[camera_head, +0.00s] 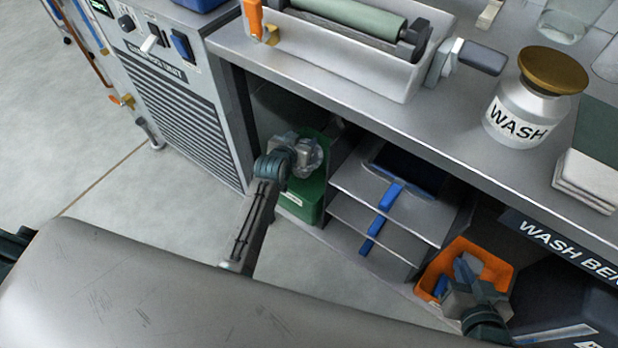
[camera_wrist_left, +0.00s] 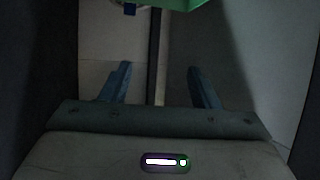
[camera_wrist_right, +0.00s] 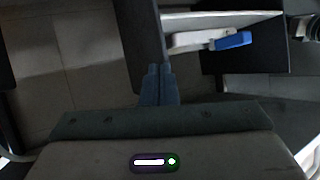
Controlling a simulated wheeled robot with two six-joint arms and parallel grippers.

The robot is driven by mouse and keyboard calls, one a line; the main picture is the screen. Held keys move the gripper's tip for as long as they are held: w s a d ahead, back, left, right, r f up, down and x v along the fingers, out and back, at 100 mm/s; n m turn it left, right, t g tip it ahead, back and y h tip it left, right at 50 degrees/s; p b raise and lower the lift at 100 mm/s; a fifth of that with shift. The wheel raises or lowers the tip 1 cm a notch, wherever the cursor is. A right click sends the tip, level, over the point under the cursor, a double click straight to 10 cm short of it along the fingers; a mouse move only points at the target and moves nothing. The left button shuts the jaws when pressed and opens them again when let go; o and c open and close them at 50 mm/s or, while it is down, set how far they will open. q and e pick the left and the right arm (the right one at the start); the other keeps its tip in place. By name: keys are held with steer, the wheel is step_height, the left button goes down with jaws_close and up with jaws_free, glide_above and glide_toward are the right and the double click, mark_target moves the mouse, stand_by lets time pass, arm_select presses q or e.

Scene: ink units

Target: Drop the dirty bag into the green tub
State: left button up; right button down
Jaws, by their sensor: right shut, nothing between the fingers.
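The green tub (camera_head: 298,205) stands on the floor in the open bay under the bench. A green edge also shows at the top of the left wrist view (camera_wrist_left: 175,5). My left gripper (camera_head: 308,155) is over the tub in the head view and hides much of its inside. In the left wrist view its fingers (camera_wrist_left: 158,75) are apart with nothing between them. I cannot make out the dirty bag; a pale grey lumpy shape at the left gripper is unclear. My right gripper (camera_head: 470,268) is at the orange bin; its fingers (camera_wrist_right: 158,70) are together and empty.
The orange bin (camera_head: 499,268) sits under the bench at the right. Shelves with blue-handled trays (camera_head: 383,223) stand between tub and bin. The bench top holds a roller unit (camera_head: 350,12) and a WASH jar (camera_head: 520,115). Floor (camera_head: 90,120) at the left is clear.

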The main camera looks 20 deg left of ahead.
arm_select(q)
steer(key=d+p+v, duration=0.1)
steer(key=p+v, duration=0.1)
steer(key=v, duration=0.8)
steer(key=shift+s+a, duration=0.35)
steer(key=shift+a, duration=0.15)
arm_select(e)
steer(key=s+f+g, duration=0.1)
steer(key=s+g, duration=0.1)
steer(key=s+f+g, duration=0.1)
steer(key=s, duration=0.1)
steer(key=shift+f+g, duration=0.3)
steer(key=shift+g, duration=0.1)
arm_select(q)
steer(key=shift+r, duration=0.15)
